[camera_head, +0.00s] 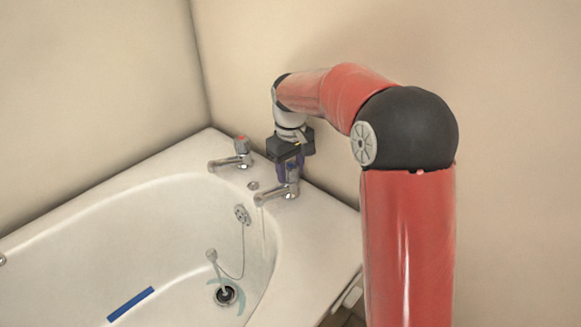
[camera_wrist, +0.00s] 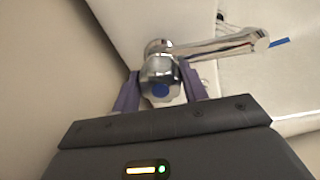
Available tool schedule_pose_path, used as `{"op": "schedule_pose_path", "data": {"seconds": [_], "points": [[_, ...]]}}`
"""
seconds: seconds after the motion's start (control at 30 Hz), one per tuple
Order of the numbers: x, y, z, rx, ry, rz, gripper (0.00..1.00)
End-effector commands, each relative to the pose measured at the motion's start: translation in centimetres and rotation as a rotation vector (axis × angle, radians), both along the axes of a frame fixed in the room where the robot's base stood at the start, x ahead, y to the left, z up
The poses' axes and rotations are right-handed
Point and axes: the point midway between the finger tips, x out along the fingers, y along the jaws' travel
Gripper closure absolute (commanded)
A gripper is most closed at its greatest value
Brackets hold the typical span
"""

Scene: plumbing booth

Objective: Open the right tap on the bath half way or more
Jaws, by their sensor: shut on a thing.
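The right tap (camera_head: 272,195) is chrome and stands on the bath's end rim, its spout pointing left over the basin. In the wrist view the right tap (camera_wrist: 215,47) shows a blue disc on its handle end (camera_wrist: 161,89). My gripper (camera_head: 290,168) comes down on it from above. In the wrist view the purple fingers of my gripper (camera_wrist: 160,92) stand on both sides of the handle, shut on it. A faint pale line hangs below the spout, like a thin stream of water. The handle's turn angle is hard to tell.
The left tap (camera_head: 235,155), with a red mark on top, stands nearby on the same rim. The white bath (camera_head: 325,235) holds a plug on a chain (camera_head: 212,256), a drain (camera_head: 226,294) and a blue strip (camera_head: 131,304). Walls stand close behind the taps.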

Motion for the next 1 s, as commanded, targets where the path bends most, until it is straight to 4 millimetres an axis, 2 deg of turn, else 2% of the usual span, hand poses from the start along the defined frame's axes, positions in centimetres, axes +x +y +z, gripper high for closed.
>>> {"op": "schedule_pose_path", "data": {"seconds": [0.27,0.3,0.43,0.77,0.87,1.0], "points": [[0.1,0.1,0.1,0.002,-0.004,0.0,0.8],[0.1,0.1,0.1,0.002,-0.004,0.0,0.53],[0.1,0.0,0.0,0.001,-0.003,0.0,0.36],[0.0,0.0,0.3,0.0,-0.002,-0.001,0.35],[0.1,0.0,1.4,0.001,-0.004,-0.001,0.35],[0.1,0.1,3.9,0.001,-0.005,-0.001,0.35]]}}
